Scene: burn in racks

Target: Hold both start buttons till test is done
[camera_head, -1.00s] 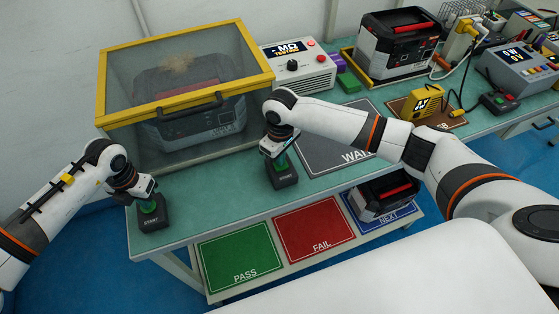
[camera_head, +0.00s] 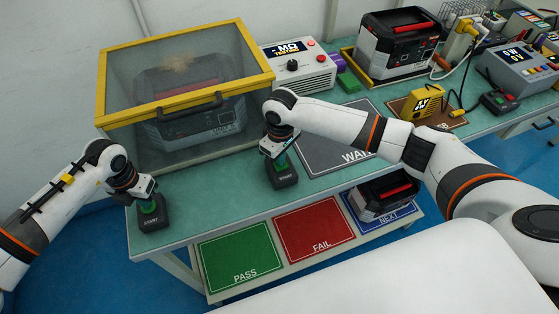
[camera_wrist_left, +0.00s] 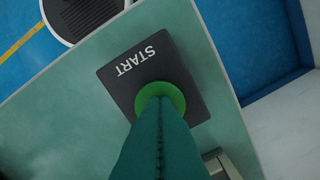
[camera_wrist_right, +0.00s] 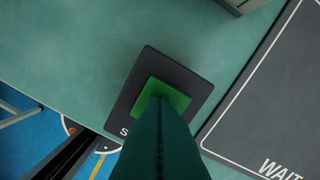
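The left start button (camera_head: 152,209), a green round cap on a dark box marked START, stands at the bench's front left corner. My left gripper (camera_head: 148,197) is over it, and in the left wrist view the shut fingers (camera_wrist_left: 160,105) meet the green cap (camera_wrist_left: 174,91). The right start button (camera_head: 282,173) has a square green cap (camera_wrist_right: 152,91) on a dark box. My right gripper (camera_head: 277,158) points down on it, fingers (camera_wrist_right: 159,110) shut. How far the caps are pressed is hidden. The tester (camera_head: 298,66) reads "-- MΩ TESTING".
A clear case with a yellow frame (camera_head: 188,93) covers a power unit (camera_head: 196,120) behind the buttons. A WAIT mat (camera_head: 325,150) lies right of the right button. PASS (camera_head: 240,256), FAIL (camera_head: 315,230) and NEXT (camera_head: 408,212) areas are on a lower shelf.

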